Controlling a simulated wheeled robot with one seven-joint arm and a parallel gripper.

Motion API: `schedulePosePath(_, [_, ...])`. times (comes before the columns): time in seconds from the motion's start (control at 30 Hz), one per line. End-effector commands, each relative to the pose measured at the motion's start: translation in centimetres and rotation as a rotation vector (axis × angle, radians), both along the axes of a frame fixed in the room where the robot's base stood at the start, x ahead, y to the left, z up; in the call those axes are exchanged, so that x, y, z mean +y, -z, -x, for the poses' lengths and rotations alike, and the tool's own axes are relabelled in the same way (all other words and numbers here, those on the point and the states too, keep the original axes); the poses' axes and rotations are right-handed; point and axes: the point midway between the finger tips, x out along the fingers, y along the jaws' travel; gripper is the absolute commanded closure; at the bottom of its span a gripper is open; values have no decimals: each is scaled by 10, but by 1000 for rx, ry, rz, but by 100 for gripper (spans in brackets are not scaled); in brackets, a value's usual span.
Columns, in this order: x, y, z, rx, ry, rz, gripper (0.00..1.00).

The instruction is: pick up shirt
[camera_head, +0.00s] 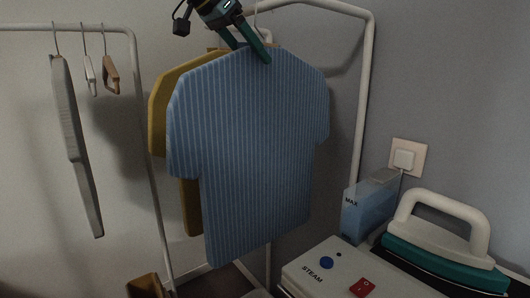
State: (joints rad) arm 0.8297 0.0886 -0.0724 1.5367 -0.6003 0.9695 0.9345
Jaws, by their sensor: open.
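A light blue striped short-sleeved shirt (250,150) hangs from the rail in the middle of the view. A mustard yellow shirt (158,118) hangs behind it, mostly hidden, with its left side showing. A grey garment (77,150) hangs almost edge-on at the left. My gripper (250,50) is at the top of the blue shirt, reaching down from above. It is open and holds nothing. One teal finger overlaps the blue shirt's collar in the picture; the other ends just above the collar to the left. I cannot tell whether either finger touches the cloth.
A white clothes rail (362,90) frames the shirts. Two small hangers, one white (90,70) and one brown (111,75), hang at left. A steam station (340,272) with a blue water tank (368,212) and an iron (440,240) stands at lower right, near a wall plug (405,159).

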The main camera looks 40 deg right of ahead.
Motion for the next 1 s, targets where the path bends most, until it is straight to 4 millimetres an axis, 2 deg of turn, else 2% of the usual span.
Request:
schedulePosePath(0.2, [-16, 16, 1, -1, 1, -1, 25])
schedulePosePath(0.47, [-17, 18, 1, -1, 0, 0, 26])
schedulePosePath(1.0, [-17, 18, 1, -1, 0, 0, 87])
